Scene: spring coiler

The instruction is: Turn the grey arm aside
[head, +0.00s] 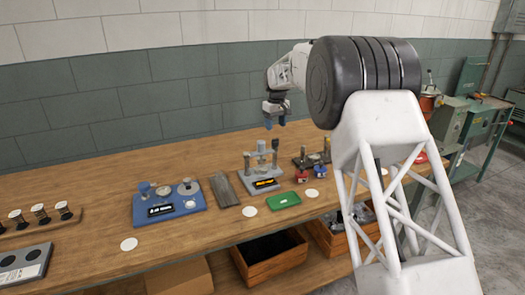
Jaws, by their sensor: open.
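A blue device (168,215) with a dark label, a round metal disc and knobs stands to the left. A flat grey strip (223,190) lies between the two devices.
A green tray (283,200), white discs (249,211) and small red and blue blocks (303,177) lie near the fixture. A darker fixture (309,158) stands behind them. At left are a rack of springs (40,217) and a grey block with holes (22,262). Wooden crates (270,266) sit below.

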